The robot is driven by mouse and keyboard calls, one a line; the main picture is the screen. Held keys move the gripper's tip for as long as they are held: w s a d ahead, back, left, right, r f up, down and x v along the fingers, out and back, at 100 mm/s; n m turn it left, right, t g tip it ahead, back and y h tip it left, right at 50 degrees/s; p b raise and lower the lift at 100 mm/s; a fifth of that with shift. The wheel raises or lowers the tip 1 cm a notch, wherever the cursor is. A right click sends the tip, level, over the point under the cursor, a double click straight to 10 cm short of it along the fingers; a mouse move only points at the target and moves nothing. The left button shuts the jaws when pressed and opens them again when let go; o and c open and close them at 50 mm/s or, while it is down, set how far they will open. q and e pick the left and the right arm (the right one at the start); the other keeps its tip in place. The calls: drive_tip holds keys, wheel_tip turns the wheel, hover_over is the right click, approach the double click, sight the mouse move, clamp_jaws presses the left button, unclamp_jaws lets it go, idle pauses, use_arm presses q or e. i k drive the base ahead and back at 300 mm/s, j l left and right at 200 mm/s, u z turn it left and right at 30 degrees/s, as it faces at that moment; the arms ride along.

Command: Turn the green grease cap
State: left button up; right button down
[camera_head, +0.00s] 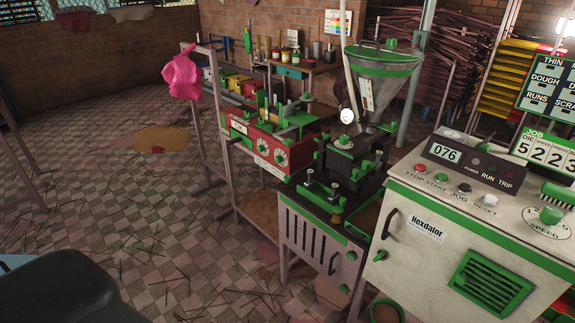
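A small green cap (343,140) sits on top of the black extruder head (352,165), below a round white gauge (347,116). Other green knobs and fittings are close to it, so I cannot tell for sure which one is the grease cap. The extruder stands on a grey cabinet (300,238) with green trim, under a metal hopper (382,72) with green bands. Neither of my grippers shows in the head view.
A white control cabinet (440,205) with buttons and a green vent stands at the right. A red machine (268,148) with dials adjoins the extruder on the left. A pink cloth (181,75) hangs on a post. The checkered floor (110,200) at left is mostly open, with scattered sticks.

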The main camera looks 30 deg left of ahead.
sight(286, 178)
drive_tip(key=i+j, duration=0.5)
drive_tip(key=j, duration=0.15)
drive_tip(key=i+j, duration=0.45)
drive_tip(key=j, duration=0.2)
drive_tip(key=j+u, duration=0.05)
